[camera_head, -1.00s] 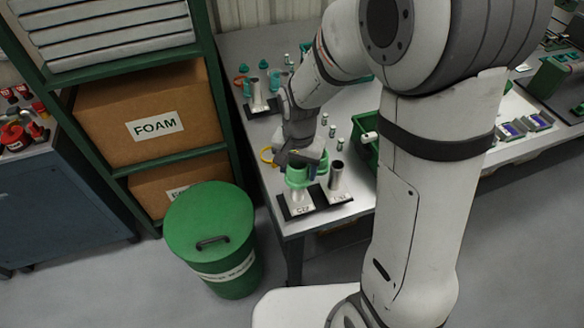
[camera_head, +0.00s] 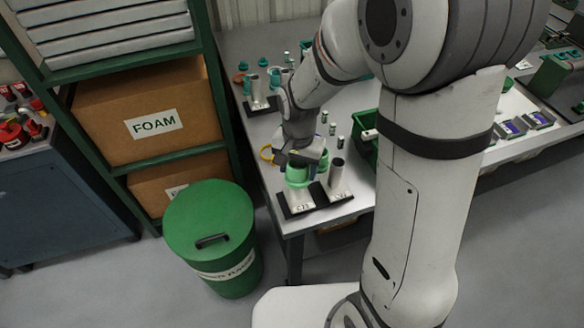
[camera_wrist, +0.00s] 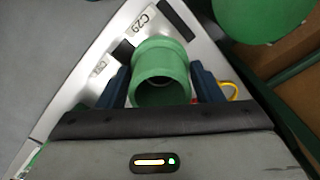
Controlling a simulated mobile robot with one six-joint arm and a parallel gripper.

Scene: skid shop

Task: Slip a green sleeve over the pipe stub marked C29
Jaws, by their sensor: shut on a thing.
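My gripper (camera_head: 301,163) is shut on a green sleeve (camera_head: 297,174) near the table's front corner. In the wrist view the sleeve (camera_wrist: 160,68) stands between my two dark blue fingers, its open end towards the camera. The pale C29 pipe stub (camera_head: 300,198) shows directly below the sleeve in the head view. Its C29 label (camera_wrist: 140,21) shows beyond the sleeve in the wrist view. I cannot tell whether the sleeve is around the stub's top or just above it; the stub's upper part is hidden.
A second, bare metal pipe stub (camera_head: 337,176) stands close on the right, on its own dark base. A yellow ring (camera_head: 267,154) lies to the left. Several small cylinders and teal parts stand farther back. A green lidded bin (camera_head: 210,230) is beside the table.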

